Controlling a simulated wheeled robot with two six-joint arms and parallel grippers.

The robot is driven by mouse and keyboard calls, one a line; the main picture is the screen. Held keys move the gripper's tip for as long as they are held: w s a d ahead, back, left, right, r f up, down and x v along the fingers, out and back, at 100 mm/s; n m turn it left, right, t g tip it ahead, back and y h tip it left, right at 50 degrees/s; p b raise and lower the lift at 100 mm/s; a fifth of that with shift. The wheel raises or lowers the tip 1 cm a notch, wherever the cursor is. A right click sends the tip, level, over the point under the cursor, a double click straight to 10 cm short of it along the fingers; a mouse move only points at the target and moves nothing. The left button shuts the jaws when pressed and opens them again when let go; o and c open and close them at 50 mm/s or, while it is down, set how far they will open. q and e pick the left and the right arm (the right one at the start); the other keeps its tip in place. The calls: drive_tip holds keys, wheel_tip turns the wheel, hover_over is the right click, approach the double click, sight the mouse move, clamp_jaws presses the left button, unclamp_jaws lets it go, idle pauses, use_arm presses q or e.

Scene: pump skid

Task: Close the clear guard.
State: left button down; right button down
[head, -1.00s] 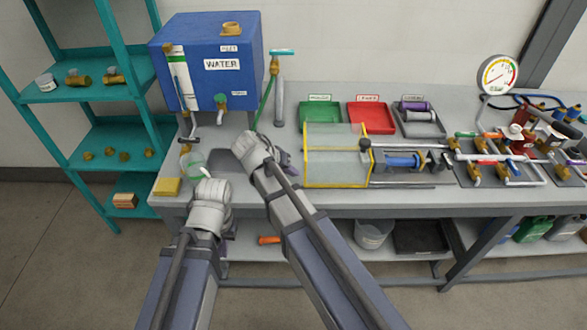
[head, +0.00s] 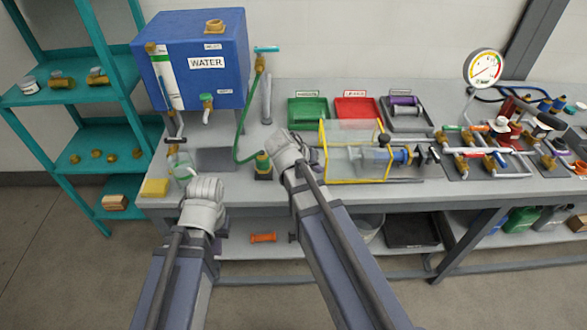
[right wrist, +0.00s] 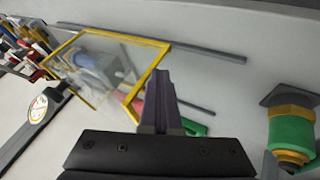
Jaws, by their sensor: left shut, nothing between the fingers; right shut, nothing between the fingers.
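The clear guard (head: 350,131) is a box of clear panels with yellow edges, on the bench at centre right. It stands over the grey coupling part of the pump shaft; the blue part (head: 401,156) and shaft end show at its right. In the right wrist view the clear guard (right wrist: 105,68) is just left of the fingers. My right gripper (right wrist: 160,100) is shut and empty, at the guard's left end; whether it touches is unclear. In the head view my right gripper (head: 312,156) is partly hidden by its wrist. My left gripper (head: 222,240) is shut and empty, low at the bench's front edge.
A green-and-brass fitting (head: 263,166) with a green hose stands just left of my right gripper; it also shows in the right wrist view (right wrist: 290,137). Green (head: 308,110) and red (head: 357,107) trays lie behind the guard. Pipework (head: 490,150) fills the bench's right.

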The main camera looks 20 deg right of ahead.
sight(364, 169)
drive_tip(key=s+d, duration=0.1)
drive_tip(key=d, duration=0.3)
drive_tip(key=s+d, duration=0.1)
drive_tip(key=d, duration=0.3)
drive_tip(key=s+d, duration=0.1)
drive_tip(key=d, duration=0.3)
drive_tip(key=shift+s+d, duration=0.35)
drive_tip(key=shift+d, duration=0.2)
